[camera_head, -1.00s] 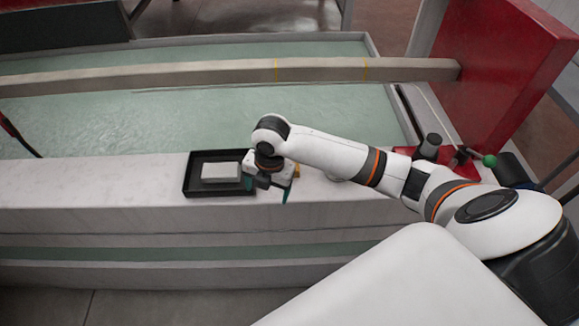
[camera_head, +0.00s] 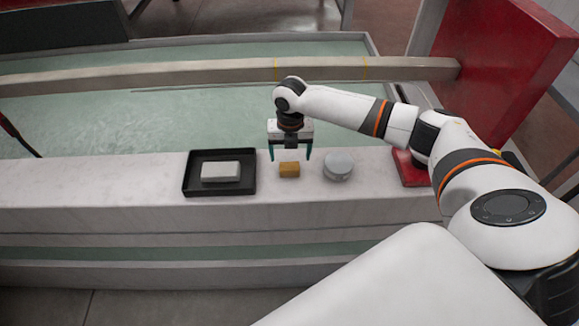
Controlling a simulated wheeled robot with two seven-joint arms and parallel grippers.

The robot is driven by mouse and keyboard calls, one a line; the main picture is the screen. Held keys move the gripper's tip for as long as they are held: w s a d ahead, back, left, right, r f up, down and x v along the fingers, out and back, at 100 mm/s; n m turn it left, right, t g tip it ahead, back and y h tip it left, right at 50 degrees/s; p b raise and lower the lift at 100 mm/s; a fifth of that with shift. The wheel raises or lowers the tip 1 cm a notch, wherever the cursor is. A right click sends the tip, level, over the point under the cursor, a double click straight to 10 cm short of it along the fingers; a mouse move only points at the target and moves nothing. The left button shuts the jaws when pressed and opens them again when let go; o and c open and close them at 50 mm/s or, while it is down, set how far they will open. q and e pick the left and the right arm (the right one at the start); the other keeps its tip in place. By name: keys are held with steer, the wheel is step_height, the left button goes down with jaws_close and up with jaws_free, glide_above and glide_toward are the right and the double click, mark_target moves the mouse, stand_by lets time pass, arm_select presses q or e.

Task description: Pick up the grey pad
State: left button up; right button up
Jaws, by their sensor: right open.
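The grey pad (camera_head: 220,171) is a pale rectangular block lying flat in a shallow black tray (camera_head: 188,189) on the white ledge. My right gripper (camera_head: 290,157) is open and empty, to the right of the tray and apart from the pad. Its two dark green fingers point down, spread on either side of a small yellow-brown block (camera_head: 289,170) on the ledge. I cannot tell how high the fingertips are above the ledge. My left gripper is out of view.
A round grey disc-like object (camera_head: 338,166) sits on the ledge (camera_head: 100,190) right of the yellow-brown block. A red object (camera_head: 410,170) lies farther right, partly behind my arm. A long beam (camera_head: 200,75) crosses the green basin behind. The ledge left of the tray is clear.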

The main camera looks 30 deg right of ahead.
mark_target(289, 166)
step_height(289, 166, down, 5)
steer(key=shift+a+r, duration=0.1)
steer(key=shift+r, duration=0.05)
steer(key=c, duration=1.1)
step_height(289, 166, up, 10)
steer(key=s+a+r+m+p, duration=0.2)
steer(key=s+a+r+m, duration=0.2)
steer(key=m, duration=0.6)
steer(key=s+a+r+m+p, duration=0.2)
steer(key=s+a+r+m, duration=0.2)
steer(key=m, duration=0.5)
steer(key=s+a+r+m+p, duration=0.2)
steer(key=s+a+r+m, duration=0.3)
steer(key=m, duration=0.5)
steer(key=shift+s+a+m, duration=0.2)
steer(key=shift+s+m, duration=0.1)
steer(key=shift+s, duration=0.75)
